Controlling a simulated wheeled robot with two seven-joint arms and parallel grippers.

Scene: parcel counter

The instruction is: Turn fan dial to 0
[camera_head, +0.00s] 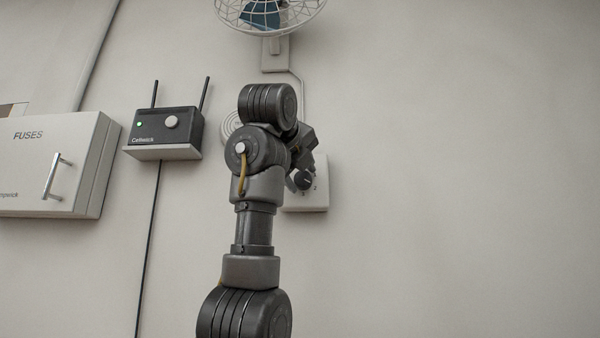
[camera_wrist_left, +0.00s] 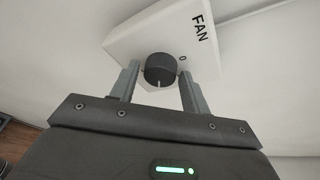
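The fan control box (camera_head: 318,198) is a pale box on the wall, partly hidden behind my left arm. Its dark round dial (camera_head: 303,180) shows at the arm's right side. In the left wrist view the box (camera_wrist_left: 130,45) carries the word FAN, and a 0 mark is printed near the dial (camera_wrist_left: 160,66). A white line on the dial points toward the bottom of that picture, away from the 0. My left gripper (camera_wrist_left: 158,72) is open, with one finger on each side of the dial and a visible gap at both. My right gripper is out of view.
A caged fan (camera_head: 270,15) hangs on the wall above. To the left are a black router (camera_head: 165,128) with two antennas on a small shelf and a white fuse box (camera_head: 60,165) with a handle. The wall to the right is bare.

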